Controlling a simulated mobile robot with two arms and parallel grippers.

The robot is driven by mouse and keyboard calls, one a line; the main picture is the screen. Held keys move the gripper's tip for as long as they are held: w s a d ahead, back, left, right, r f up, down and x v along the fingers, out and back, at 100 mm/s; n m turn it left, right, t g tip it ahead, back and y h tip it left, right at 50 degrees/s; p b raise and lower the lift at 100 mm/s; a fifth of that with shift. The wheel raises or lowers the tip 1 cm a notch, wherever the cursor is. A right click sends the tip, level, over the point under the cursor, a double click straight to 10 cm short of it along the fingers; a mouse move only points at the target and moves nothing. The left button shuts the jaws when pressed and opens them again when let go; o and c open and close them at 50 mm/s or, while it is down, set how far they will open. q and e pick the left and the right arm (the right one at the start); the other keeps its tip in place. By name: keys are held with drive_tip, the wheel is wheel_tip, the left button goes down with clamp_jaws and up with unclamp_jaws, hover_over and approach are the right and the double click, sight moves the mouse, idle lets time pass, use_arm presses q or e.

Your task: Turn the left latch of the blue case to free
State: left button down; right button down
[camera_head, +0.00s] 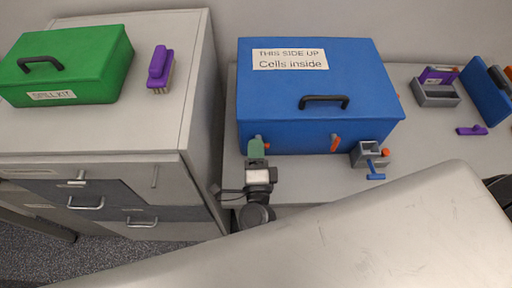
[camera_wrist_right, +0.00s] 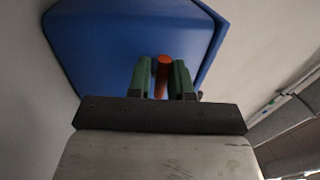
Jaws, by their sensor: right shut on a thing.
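The blue case (camera_head: 315,90) stands on the bench, lid down, with a black handle on top and a label reading "THIS SIDE UP Cells inside". Its left latch (camera_head: 266,145) is orange and sits low on the front face, mostly hidden behind my gripper. The right latch (camera_head: 335,143) is orange and slightly tilted. My right gripper (camera_head: 257,148), with green fingers, is at the left latch. In the right wrist view the fingers are shut around the orange left latch (camera_wrist_right: 162,72), one on each side, with the blue case (camera_wrist_right: 120,45) behind. My left gripper is not in view.
A grey fixture with a blue handle (camera_head: 375,170) stands close to the case's front right corner. A grey bin (camera_head: 436,97) and a purple item (camera_head: 472,131) lie farther right. The green spill kit (camera_head: 70,65) and a purple brush (camera_head: 160,65) are on the left cabinet.

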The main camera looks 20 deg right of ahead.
drive_tip(key=c, duration=1.3)
unclamp_jaws()
drive_tip(key=shift+w+d+r, duration=0.1)
drive_tip(key=shift+w+r, duration=0.05)
drive_tip(key=shift+r, duration=0.25)
drive_tip(key=shift+o, duration=0.8)
drive_tip(key=shift+f, duration=0.2)
drive_tip(key=shift+s+f, duration=0.25)
drive_tip(key=shift+s, duration=0.2)
drive_tip(key=b+v, duration=0.3)
drive_tip(key=v, duration=0.6)
drive_tip(key=shift+s+a, duration=0.25)
drive_tip(key=shift+s, duration=0.2)
